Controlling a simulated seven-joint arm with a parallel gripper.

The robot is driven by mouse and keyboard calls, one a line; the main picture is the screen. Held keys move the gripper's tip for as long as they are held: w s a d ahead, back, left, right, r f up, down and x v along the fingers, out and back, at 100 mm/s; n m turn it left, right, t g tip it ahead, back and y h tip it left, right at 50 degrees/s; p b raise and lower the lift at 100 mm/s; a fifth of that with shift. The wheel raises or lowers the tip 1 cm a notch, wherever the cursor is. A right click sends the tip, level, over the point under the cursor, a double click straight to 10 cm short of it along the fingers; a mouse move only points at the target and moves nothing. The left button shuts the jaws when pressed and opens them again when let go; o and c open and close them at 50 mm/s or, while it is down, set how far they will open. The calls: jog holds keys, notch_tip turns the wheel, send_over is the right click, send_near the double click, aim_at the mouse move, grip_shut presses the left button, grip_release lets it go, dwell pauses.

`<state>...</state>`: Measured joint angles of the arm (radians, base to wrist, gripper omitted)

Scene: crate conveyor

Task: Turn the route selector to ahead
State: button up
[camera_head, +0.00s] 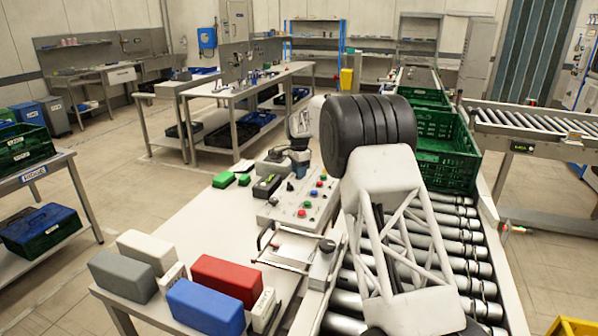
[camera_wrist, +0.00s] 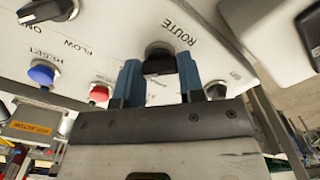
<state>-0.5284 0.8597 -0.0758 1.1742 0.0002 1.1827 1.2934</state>
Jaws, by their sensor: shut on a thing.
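The route selector (camera_wrist: 160,64) is a black knob on the white control panel (camera_wrist: 112,38), beside the printed word ROUTE in the wrist view. My gripper (camera_wrist: 158,72) has its two blue fingers on either side of the knob and is shut on it. The fingers hide part of the knob, and I cannot tell which setting it points at. In the head view the control panel (camera_head: 288,214) stands on the table beside the rollers. My arm covers part of that area, and the selector cannot be made out there.
In the wrist view a FLOW knob (camera_wrist: 48,10), a blue button (camera_wrist: 41,74) and a red button (camera_wrist: 98,92) are left of my fingers. In the head view, green crates (camera_head: 446,182) sit on the roller conveyor (camera_head: 455,225). Red (camera_head: 226,279) and blue (camera_head: 205,308) blocks stand in front.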

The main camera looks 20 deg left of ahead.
jog(key=shift+n, duration=0.3)
jog(key=n, duration=0.3)
jog(key=shift+n, duration=0.3)
jog(key=n, duration=0.4)
jog(key=shift+n, duration=0.3)
jog(key=n, duration=0.8)
jog(key=shift+n, duration=0.4)
jog(key=o, duration=0.9)
jog(key=shift+o, duration=0.2)
